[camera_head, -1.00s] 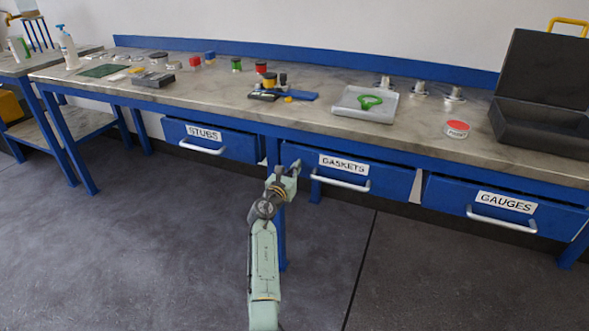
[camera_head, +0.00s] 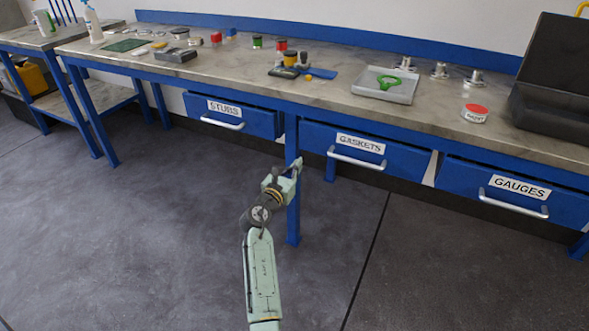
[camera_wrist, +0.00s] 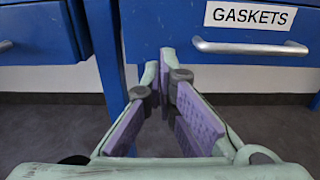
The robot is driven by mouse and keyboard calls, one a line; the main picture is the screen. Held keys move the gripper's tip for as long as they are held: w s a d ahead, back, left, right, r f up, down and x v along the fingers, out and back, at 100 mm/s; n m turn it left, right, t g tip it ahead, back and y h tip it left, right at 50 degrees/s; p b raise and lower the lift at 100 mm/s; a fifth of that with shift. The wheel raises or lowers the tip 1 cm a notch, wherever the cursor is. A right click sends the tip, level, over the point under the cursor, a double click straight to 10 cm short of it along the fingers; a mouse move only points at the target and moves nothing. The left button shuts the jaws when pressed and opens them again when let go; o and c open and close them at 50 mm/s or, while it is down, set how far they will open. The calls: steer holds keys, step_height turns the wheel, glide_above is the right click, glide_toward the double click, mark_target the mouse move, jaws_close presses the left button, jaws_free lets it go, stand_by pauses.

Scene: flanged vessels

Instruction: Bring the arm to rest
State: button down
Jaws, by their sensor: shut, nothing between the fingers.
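My gripper (camera_head: 297,165) is at the end of my pale green arm, in front of the bench, below the tabletop and close to the blue leg between the STUBS and GASKETS drawers. In the wrist view my gripper's fingers (camera_wrist: 163,75) have purple pads and meet at the tips, shut and empty. The GASKETS drawer (camera_head: 352,157) is ahead and to the right of the fingers, and its handle (camera_wrist: 250,47) shows in the wrist view. I cannot tell the exact gap between fingertips and bench.
The STUBS drawer (camera_head: 232,117) and GAUGES drawer (camera_head: 512,196) flank the GASKETS drawer. The benchtop (camera_head: 330,100) holds a tray (camera_head: 385,88) with a green ring-shaped item, metal flanged pieces, a red-topped tin (camera_head: 474,113) and a dark open case (camera_head: 550,75). The floor (camera_head: 130,240) around my arm is clear.

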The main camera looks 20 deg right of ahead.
steer(key=shift+s+a, duration=0.3)
steer(key=shift+a, duration=0.1)
